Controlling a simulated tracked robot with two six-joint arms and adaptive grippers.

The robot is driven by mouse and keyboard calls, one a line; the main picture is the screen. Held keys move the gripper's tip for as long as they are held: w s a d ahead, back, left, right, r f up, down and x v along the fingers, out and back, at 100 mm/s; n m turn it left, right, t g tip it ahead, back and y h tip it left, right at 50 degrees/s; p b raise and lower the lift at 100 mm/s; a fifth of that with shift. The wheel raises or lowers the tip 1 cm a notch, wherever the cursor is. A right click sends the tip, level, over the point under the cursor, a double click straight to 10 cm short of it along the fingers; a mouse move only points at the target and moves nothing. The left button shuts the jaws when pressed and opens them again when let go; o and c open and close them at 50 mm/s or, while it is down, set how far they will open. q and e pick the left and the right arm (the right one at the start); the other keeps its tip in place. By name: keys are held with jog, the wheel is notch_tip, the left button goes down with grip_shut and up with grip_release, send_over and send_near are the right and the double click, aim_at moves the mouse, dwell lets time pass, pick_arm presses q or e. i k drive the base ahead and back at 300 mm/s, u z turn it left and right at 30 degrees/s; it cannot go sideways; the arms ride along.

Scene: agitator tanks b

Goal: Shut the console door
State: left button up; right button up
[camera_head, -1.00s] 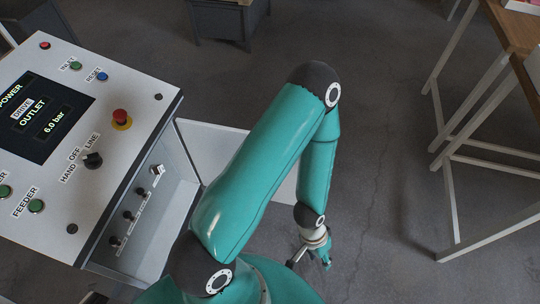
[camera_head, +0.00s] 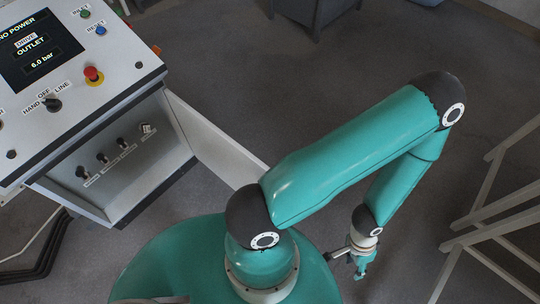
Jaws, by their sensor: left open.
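The console (camera_head: 95,105) stands at the upper left, with its sloped panel above a recessed front that holds several dark knobs. Its white door (camera_head: 213,143) stands open, swung out from the right side of that recess. The door's lower end is hidden behind my left arm. My left gripper (camera_head: 346,266) hangs low over the floor, right of the door and apart from it. Its fingers are spread and hold nothing. My right gripper is not in view.
A white-legged table frame (camera_head: 490,225) stands at the right. A grey cabinet (camera_head: 315,12) is at the top. Dark cables or tubes (camera_head: 45,255) lie at the lower left. Bare grey floor lies between door and table frame.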

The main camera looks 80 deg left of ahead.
aim_at(233, 163)
jog(key=z, duration=0.4)
jog(key=i, duration=0.45)
jog(key=u, duration=1.95)
jog(key=i, duration=2.1)
jog(key=u, duration=1.6)
jog(key=i, duration=0.25)
jog(key=u, duration=2.25)
